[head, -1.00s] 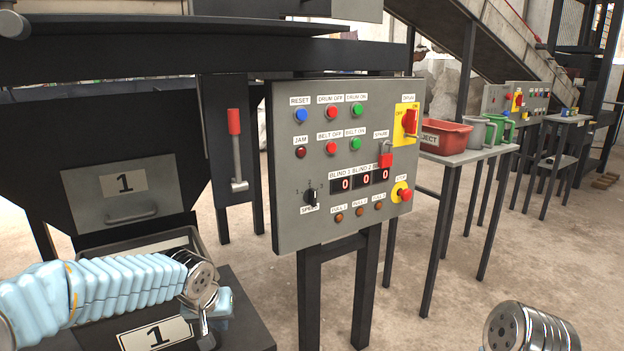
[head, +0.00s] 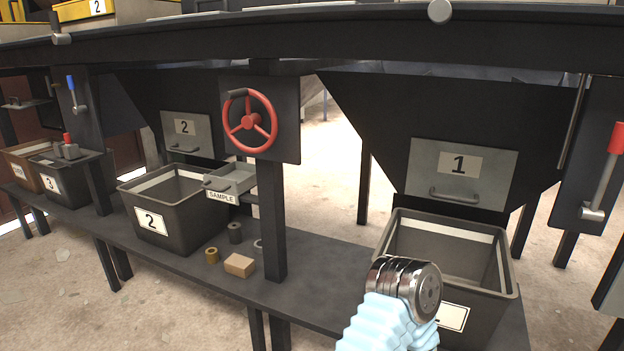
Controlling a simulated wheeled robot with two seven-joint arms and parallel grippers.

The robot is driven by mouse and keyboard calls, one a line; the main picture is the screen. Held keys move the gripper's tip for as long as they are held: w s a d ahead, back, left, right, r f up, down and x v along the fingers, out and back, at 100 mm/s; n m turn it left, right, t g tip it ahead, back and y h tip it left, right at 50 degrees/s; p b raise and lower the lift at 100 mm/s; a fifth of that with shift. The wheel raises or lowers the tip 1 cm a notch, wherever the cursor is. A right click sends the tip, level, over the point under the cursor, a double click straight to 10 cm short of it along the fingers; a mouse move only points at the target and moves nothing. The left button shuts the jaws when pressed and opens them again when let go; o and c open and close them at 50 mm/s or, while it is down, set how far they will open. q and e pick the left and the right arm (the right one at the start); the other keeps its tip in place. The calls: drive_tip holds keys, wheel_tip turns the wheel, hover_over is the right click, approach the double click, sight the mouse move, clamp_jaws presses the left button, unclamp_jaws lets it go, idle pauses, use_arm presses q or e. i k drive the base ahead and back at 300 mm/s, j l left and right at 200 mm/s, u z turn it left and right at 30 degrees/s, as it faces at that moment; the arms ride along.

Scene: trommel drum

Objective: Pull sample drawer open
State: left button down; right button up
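The sample drawer (head: 237,178) is a small grey box with a white SAMPLE label on its front, left of centre in the head view. A small handle (head: 216,183) sits on its front side. The drawer is beside the post with the red wheel, next to bin 2, and part of its inside shows. My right gripper is not in view.
A red handwheel (head: 249,121) is mounted on the post above. Small cylinders and a tan block (head: 240,265) lie on the dark bench (head: 320,285).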

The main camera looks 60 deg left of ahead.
sight(226, 183)
drive_tip(key=u, duration=2.5)
